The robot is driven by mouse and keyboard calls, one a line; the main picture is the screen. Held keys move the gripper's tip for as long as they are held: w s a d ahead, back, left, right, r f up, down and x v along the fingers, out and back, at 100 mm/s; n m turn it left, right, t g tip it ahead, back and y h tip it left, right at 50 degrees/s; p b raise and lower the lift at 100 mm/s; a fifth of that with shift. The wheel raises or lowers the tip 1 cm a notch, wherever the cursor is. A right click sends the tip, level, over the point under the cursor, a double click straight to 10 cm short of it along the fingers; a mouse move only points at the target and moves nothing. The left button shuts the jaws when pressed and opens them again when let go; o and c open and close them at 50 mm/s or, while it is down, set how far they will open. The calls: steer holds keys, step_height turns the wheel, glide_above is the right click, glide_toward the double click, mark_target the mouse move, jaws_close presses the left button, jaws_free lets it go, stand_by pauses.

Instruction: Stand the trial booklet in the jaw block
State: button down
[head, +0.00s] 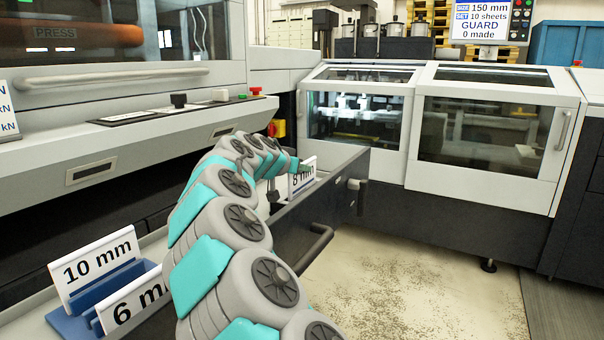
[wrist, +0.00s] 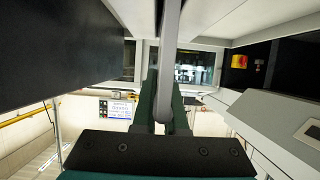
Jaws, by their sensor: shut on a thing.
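In the wrist view, my gripper (wrist: 163,95) is shut on a long, thin grey thing, apparently the trial booklet (wrist: 168,45), seen edge-on between the two dark green fingers. It runs up out of the picture, so its faces and far end are hidden. In the head view my arm covers the held booklet, and my wrist is by the far end of the open drawer, near the 8 mm sign (head: 302,174). Blue blocks (head: 72,323) stand in the near end, with a 10 mm sign (head: 97,268) and a partly hidden 6 mm sign (head: 132,300). I cannot tell which is the jaw block.
The dark drawer front (head: 335,190) with its handle (head: 312,250) stands to the right of my arm. The press (head: 110,100) rises on the left. A windowed machine (head: 480,130) closes off the back. Open floor (head: 420,285) lies on the right.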

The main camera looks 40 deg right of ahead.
steer(key=shift+f, duration=0.75)
steer(key=shift+f, duration=0.1)
steer(key=shift+f, duration=0.1)
steer(key=c, duration=1)
jaws_free()
steer(key=shift+o, duration=0.2)
steer(key=shift+r, duration=0.25)
steer(key=b+v, duration=0.1)
steer(key=v, duration=1.1)
steer(key=shift+b, duration=0.3)
steer(key=shift+s, duration=0.1)
